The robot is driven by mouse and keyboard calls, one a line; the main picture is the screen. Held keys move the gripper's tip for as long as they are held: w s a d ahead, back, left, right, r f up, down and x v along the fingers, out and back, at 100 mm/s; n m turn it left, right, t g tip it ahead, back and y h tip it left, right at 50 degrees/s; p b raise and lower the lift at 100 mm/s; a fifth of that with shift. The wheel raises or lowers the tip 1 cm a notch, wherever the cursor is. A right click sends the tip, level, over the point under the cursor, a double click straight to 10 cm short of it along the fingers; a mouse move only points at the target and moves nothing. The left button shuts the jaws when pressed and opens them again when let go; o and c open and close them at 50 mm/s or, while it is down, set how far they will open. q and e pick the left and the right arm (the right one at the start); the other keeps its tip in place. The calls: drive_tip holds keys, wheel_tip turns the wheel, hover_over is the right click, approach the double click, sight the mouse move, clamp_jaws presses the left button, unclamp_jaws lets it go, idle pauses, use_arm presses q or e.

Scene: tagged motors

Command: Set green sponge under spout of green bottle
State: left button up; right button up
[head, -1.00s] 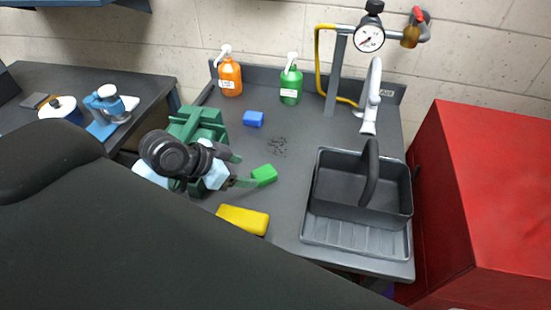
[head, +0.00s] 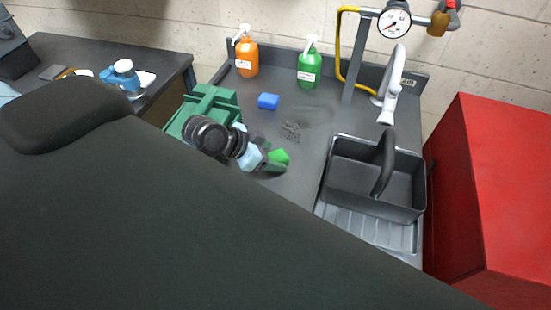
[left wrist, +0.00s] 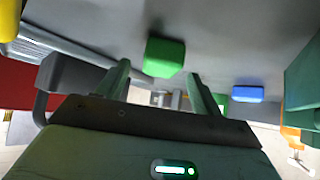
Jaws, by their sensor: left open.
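The green sponge (head: 279,156) lies on the dark grey countertop, partly hidden by my left gripper (head: 269,156). In the left wrist view the green sponge (left wrist: 164,57) appears between and just ahead of the two fingertips of my open left gripper (left wrist: 158,72). I cannot tell whether a finger touches it. The green bottle (head: 309,69), with a white pump spout (head: 311,42), stands upright at the back of the counter, well away from the gripper. My right gripper is not in view.
A blue sponge (head: 268,101) lies between gripper and bottles. An orange bottle (head: 246,58) stands left of the green one. A dark caddy (head: 350,168) and faucet (head: 391,88) are right. A yellow sponge (left wrist: 9,20) shows in the wrist view.

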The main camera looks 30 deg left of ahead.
sight(276, 156)
use_arm(q)
drive_tip(key=shift+x, duration=1.4)
drive_tip(key=c, duration=1.1)
wheel_tip(276, 156, up, 10)
drive_tip(key=shift+r, duration=0.1)
drive_tip(key=shift+c, duration=0.2)
